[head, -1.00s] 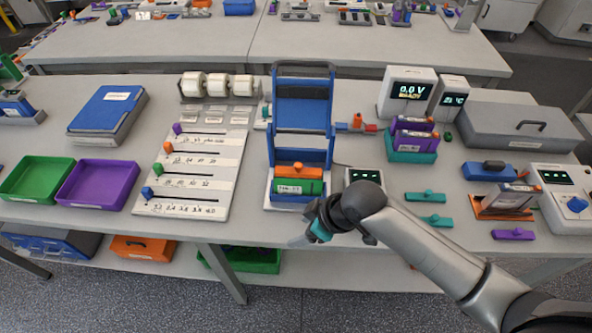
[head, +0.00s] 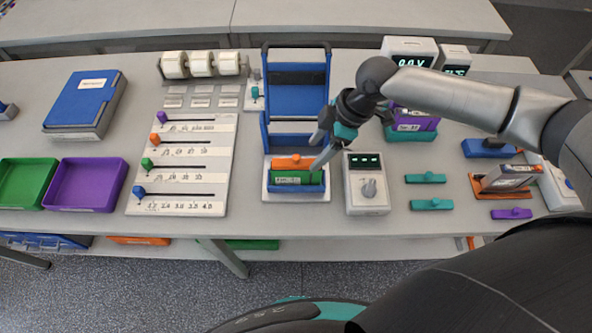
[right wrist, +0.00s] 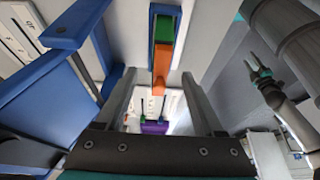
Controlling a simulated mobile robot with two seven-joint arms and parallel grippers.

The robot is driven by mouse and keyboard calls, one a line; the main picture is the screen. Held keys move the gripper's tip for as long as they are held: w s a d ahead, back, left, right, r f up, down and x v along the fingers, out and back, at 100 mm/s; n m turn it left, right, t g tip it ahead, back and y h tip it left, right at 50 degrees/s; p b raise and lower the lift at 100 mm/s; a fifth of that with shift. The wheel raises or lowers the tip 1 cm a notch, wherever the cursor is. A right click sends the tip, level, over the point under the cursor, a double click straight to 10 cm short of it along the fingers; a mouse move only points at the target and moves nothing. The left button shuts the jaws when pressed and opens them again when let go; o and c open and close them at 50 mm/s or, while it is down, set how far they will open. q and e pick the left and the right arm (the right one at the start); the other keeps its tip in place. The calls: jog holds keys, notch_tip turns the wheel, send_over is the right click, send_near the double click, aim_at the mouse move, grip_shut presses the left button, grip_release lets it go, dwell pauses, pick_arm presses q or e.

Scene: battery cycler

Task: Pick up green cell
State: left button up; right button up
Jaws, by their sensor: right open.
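The green cell (head: 290,178) lies in a blue holder (head: 272,192) on a white base, with an orange block (head: 292,162) directly behind it. In the right wrist view the green cell (right wrist: 164,28) is near the top, beyond the orange block (right wrist: 161,68). My right gripper (head: 321,152) is open and empty, just above the right rear of the holder, its fingers pointing down and apart from the cell. A grey arm end with teal parts, probably my left gripper (right wrist: 262,76), shows small at the right of the wrist view; its jaws are unclear.
A tall blue frame (head: 298,100) stands directly behind the holder. A slider board (head: 180,180) and purple tray (head: 85,184) are at left. Teal pieces (head: 431,204) lie at right.

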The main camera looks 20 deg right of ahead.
aim_at(307, 160)
jog(key=x, duration=0.4)
jog(key=shift+w+a+f, duration=0.1)
jog(key=shift+w+a, duration=0.05)
jog(key=shift+w, duration=0.1)
jog(key=shift+s+a+x, duration=0.15)
jog(key=shift+x, duration=1.25)
jog(key=shift+s+a+x, duration=0.15)
jog(key=shift+a+x, duration=0.05)
jog(key=shift+x, duration=1.2)
grip_shut()
jog(key=shift+w, duration=0.1)
jog(key=shift+r, duration=0.2)
jog(key=shift+w+r, duration=0.1)
